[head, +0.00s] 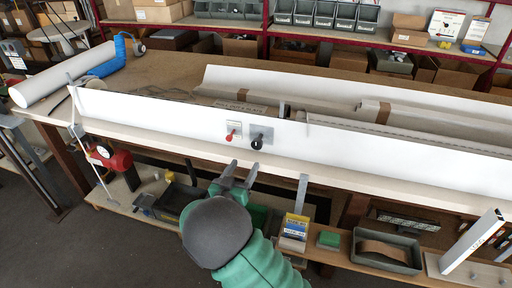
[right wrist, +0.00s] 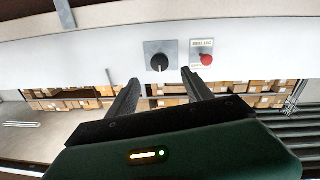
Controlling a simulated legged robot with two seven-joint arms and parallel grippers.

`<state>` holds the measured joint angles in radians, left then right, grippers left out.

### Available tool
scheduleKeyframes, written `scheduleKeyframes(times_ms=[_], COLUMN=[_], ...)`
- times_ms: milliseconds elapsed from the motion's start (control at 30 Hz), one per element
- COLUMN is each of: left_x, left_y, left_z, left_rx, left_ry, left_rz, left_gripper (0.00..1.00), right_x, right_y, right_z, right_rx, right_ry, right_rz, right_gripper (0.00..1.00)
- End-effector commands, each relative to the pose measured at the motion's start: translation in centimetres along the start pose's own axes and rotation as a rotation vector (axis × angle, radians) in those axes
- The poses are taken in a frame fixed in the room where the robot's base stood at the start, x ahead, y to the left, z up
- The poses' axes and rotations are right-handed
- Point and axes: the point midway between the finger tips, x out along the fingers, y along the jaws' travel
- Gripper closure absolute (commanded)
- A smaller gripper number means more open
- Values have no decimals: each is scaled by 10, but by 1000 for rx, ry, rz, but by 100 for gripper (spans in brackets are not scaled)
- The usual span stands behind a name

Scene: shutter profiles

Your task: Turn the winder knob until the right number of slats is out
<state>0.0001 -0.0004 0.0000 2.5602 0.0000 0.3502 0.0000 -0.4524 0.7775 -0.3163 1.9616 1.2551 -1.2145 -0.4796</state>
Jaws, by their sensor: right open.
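The winder knob (head: 257,143) is a black round knob on a grey plate, on the white upright panel (head: 390,150) along the bench. It also shows in the right wrist view (right wrist: 159,56), with a light pointer mark at its lower edge. Beside it is a red button (head: 231,134) on a pale labelled plate, also in the right wrist view (right wrist: 206,59). My right gripper (head: 242,169) is open and empty, just below and in front of the knob, apart from it. In the right wrist view its fingers point toward the knob. No slats can be clearly made out. My left gripper is out of view.
A lower shelf holds a grey bin (head: 386,251) and small boxes (head: 296,226). A metal bracket (head: 303,190) hangs below the panel, right of my gripper.

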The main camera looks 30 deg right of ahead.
Motion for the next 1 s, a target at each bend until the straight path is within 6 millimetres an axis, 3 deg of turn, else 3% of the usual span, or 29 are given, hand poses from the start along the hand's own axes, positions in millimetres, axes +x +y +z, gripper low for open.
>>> scheduleKeyframes(times_ms=[200,433,600,833,1000], left_x=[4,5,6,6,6], left_y=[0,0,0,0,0], left_z=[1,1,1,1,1], left_rx=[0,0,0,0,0], left_ry=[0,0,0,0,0], left_rz=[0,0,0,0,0], left_gripper=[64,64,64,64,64], right_x=[59,105,117,117,117], right_y=[2,1,0,0,0], right_z=[1,1,1,0,0], right_rx=[2,1,0,1,1], right_ry=[0,-1,-2,-2,-2], right_rz=[3,0,-2,-2,-2], right_gripper=[41,41,41,42,65])
